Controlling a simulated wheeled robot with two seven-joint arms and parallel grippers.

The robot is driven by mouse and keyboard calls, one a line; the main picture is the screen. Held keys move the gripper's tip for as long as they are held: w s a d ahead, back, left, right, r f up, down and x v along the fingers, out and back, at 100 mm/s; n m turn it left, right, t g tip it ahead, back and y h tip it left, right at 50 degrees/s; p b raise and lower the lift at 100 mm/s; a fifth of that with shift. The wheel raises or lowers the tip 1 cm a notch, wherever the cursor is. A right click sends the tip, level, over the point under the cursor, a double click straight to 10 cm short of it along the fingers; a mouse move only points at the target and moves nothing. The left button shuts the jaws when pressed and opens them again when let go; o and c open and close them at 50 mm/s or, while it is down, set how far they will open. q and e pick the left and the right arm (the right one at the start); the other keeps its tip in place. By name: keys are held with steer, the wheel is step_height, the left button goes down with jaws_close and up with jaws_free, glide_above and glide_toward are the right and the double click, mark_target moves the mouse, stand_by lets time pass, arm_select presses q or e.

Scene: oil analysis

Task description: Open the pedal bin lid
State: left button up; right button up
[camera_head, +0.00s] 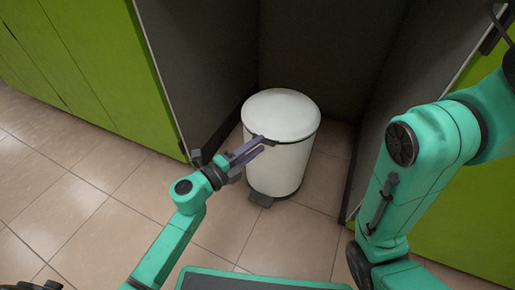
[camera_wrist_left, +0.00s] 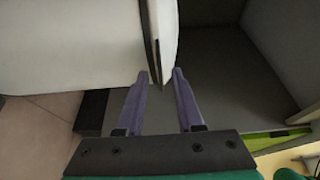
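The white pedal bin (camera_head: 285,155) stands upright on the floor in the recess, with its round lid (camera_head: 281,112) down. A dark pedal (camera_head: 261,199) sticks out at its base. My left gripper (camera_head: 262,145) is at the front of the bin, near the lid's edge. In the left wrist view its two purple fingers (camera_wrist_left: 160,76) are apart with nothing gripped between them. The bin's body (camera_wrist_left: 70,45) fills the left of that view, with the dark seam and lid edge (camera_wrist_left: 165,35) just ahead of the fingertips. I cannot tell whether they touch. My right gripper is not seen.
Grey panels (camera_head: 210,65) stand on both sides of the bin and behind it. Green cabinet fronts (camera_head: 100,60) flank the recess. The tiled floor (camera_head: 90,215) at the left front is clear. My right arm crosses the right side of the head view.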

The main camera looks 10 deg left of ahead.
arm_select(q)
steer(key=shift+w+d, duration=0.2)
steer(key=shift+w, duration=0.1)
jaws_close()
stand_by(1.2)
